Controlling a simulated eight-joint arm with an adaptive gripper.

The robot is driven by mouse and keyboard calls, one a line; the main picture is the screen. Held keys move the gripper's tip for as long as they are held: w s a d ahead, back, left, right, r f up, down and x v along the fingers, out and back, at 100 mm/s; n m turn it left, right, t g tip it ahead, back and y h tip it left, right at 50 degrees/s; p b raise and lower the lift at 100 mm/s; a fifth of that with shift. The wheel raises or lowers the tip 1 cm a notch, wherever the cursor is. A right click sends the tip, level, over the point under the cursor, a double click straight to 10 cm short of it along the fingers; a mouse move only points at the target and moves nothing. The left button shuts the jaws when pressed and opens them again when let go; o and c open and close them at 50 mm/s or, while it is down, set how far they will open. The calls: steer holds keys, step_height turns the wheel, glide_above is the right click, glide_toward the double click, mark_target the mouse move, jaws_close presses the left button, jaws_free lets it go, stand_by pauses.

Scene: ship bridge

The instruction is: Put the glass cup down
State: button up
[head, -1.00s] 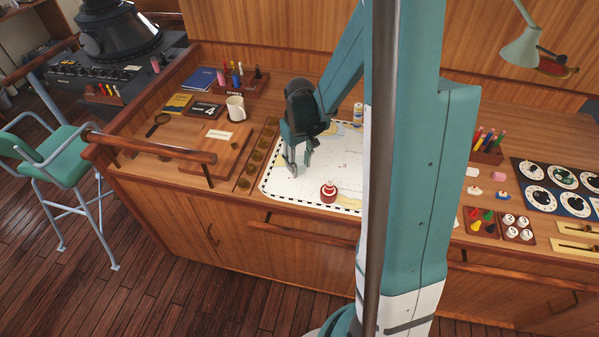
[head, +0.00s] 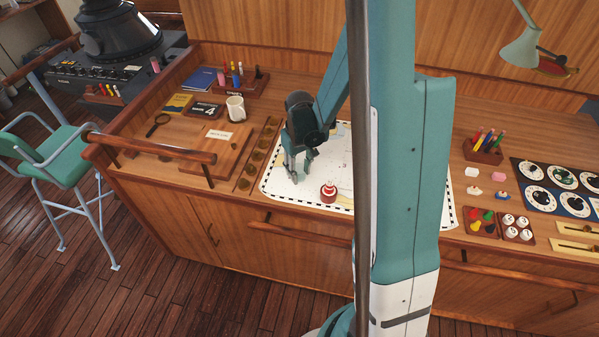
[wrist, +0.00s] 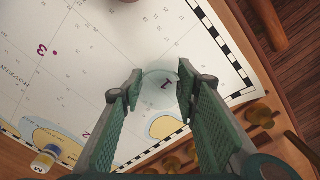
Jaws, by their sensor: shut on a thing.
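The glass cup (wrist: 157,78) is clear and shows only as a faint round outline between the fingertips in the wrist view. My gripper (wrist: 158,88) is shut on it, one finger on each side. In the head view my gripper (head: 299,172) points down over the left part of the white chart (head: 276,187). I cannot make out the cup there, nor tell whether its base touches the chart.
A red-and-white round object (head: 328,192) stands on the chart just right of my gripper. A wooden strip with several brass pieces (head: 257,156) lies left of the chart. A white mug (head: 236,108) stands farther left.

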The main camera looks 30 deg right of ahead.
steer(key=shift+f, duration=0.3)
steer(key=shift+f, duration=0.15)
steer(key=o, duration=0.9)
steer(key=shift+r, duration=6.15)
steer(key=shift+a+r, duration=0.1)
steer(key=shift+r, duration=0.05)
